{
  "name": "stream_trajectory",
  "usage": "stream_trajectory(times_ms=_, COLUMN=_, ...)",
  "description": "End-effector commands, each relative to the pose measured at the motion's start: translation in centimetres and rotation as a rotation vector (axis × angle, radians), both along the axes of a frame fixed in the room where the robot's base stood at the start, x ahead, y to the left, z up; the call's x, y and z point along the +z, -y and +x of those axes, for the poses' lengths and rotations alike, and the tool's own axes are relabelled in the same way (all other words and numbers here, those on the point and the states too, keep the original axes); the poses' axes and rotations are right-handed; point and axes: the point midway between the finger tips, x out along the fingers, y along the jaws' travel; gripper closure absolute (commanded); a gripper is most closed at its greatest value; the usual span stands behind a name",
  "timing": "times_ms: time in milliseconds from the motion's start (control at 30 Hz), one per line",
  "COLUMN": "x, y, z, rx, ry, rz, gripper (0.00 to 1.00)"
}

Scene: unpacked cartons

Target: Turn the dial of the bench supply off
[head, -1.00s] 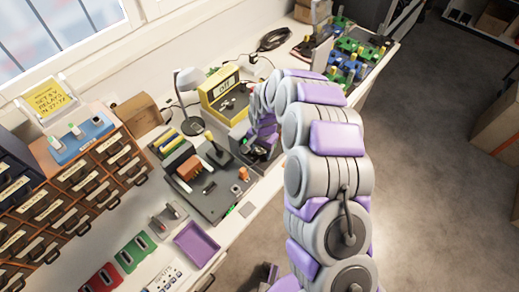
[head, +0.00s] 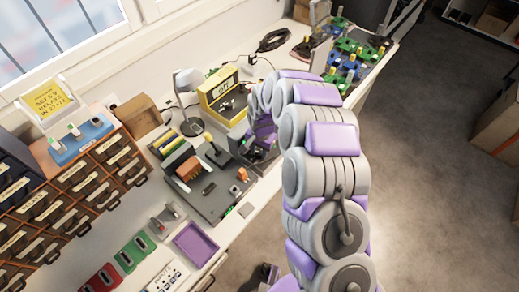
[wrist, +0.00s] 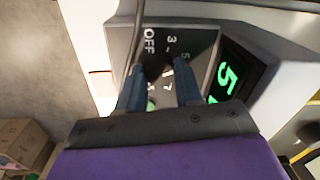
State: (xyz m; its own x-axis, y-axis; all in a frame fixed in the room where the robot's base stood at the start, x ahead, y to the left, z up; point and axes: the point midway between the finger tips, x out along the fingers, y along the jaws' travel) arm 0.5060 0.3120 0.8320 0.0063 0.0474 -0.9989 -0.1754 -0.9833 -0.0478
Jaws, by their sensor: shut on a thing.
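The bench supply (wrist: 215,28) fills the wrist view, with a dark dial panel (wrist: 155,42) marked OFF and numbers, and a lit green display (wrist: 228,80) on the right that reads 5 and a partly cut-off digit. My gripper (wrist: 161,78) is at the panel, its two fingers shut on the dial. The dial is mostly hidden between and behind the fingers, so its exact setting is unclear. In the head view my gripper (head: 258,150) is low at the bench, and my wrist covers most of the supply there.
A yellow meter (head: 213,88) stands just behind, beside a lamp (head: 187,80). Circuit boards (head: 345,65) fill the bench's far end.

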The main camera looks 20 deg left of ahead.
Motion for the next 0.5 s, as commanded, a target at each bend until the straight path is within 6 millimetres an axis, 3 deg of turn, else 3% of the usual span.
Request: stream_trajectory(times_ms=500, x=0.48, y=-0.20, z=0.30, rx=0.343, ry=0.007, rz=0.005, gripper=0.95)
